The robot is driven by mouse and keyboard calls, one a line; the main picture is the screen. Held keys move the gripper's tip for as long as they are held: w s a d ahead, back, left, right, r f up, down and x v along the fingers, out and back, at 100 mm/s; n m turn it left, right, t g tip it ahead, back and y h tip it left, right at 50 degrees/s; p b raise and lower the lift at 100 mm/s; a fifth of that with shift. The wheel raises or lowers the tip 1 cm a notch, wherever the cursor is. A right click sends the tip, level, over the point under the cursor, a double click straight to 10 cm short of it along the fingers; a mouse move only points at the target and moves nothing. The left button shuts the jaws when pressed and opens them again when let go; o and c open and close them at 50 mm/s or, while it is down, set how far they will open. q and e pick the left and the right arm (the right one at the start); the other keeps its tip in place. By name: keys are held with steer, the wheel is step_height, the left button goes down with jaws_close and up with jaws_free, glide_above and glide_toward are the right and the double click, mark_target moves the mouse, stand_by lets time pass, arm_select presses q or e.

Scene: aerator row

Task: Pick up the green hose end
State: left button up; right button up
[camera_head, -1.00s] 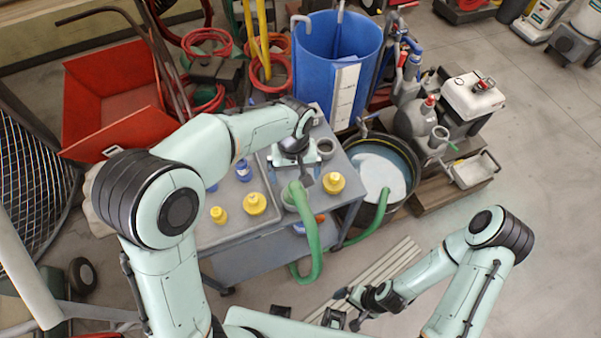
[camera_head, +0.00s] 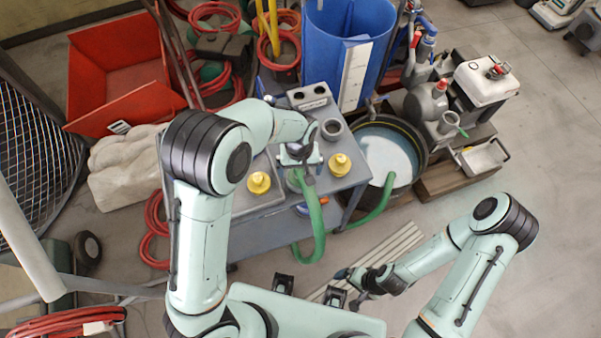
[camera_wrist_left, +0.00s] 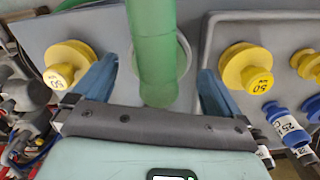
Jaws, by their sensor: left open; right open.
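The green hose (camera_head: 313,222) rises from the floor side in a loop to the top of a grey cart (camera_head: 262,222). Its upper end stands in or over a round grey cup, seen in the left wrist view (camera_wrist_left: 186,62). My left gripper (camera_head: 300,160) is above that end. In the left wrist view the hose (camera_wrist_left: 155,55) lies between its two blue open fingers, with a gap on each side. Whether the fingertips are level with the hose end cannot be told. My right gripper (camera_head: 348,285) is low on the right, open and empty, away from the hose.
Yellow fittings (camera_head: 340,164) (camera_head: 258,183) stand on the cart on both sides of the hose, close to my left fingers. A black tub (camera_head: 424,150) of pale liquid stands right of the cart, with green hose at it. A blue barrel (camera_head: 325,50) is behind.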

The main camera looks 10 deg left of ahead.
arm_select(q)
steer(key=shift+f, duration=0.7)
steer(key=c, duration=1.3)
steer(key=shift+r, duration=0.1)
